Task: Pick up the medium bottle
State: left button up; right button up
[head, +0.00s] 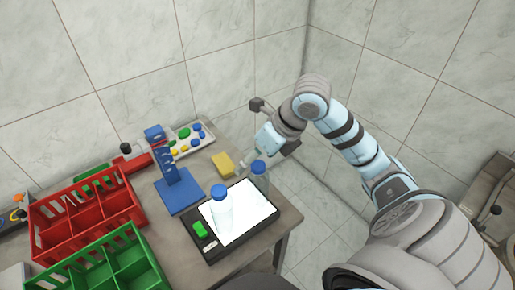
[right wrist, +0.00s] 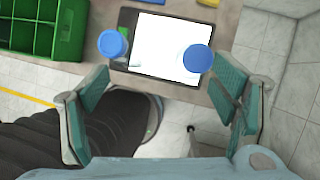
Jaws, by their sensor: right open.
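Two clear bottles with blue caps stand upright on the lit white panel. One bottle (head: 222,216) is near the panel's left side; the other bottle (head: 260,180) is at its far right corner. I cannot tell for sure which is the medium one. Their caps show from above in the right wrist view, one cap (right wrist: 112,43) at left and one cap (right wrist: 198,58) at right. My right gripper (head: 252,163) is open and empty, close to the far right bottle; in the wrist view the fingers (right wrist: 160,88) are spread wide below the caps. My left gripper is out of view.
The black-framed lit panel (head: 246,222) has a green button (head: 200,229). A blue stand (head: 179,192), yellow block (head: 222,163) and tray of coloured caps (head: 190,138) stand behind. Red (head: 82,212) and green (head: 112,262) divided crates are at left. The table ends right of the panel.

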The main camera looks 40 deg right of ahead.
aim_at(255, 172)
jog(key=d+f+m+h+b, duration=0.1)
jog(key=d+f+h, duration=0.1)
jog(key=d, duration=0.3)
jog(key=b+x, duration=0.2)
jog(key=x, duration=0.2)
jog(key=b+x, duration=0.2)
jog(key=x, duration=0.1)
jog(key=a+b+x, duration=0.1)
jog(key=b+x, duration=0.1)
jog(key=x, duration=0.2)
jog(key=shift+a+f+b, duration=0.1)
jog(key=shift+f+b, duration=0.2)
jog(key=shift+b, duration=0.05)
jog(key=shift+w+f, duration=0.15)
jog(key=shift+f, duration=0.1)
jog(key=shift+r, duration=0.1)
jog(key=c, duration=1.8)
grip_shut()
jog(key=shift+r, duration=0.1)
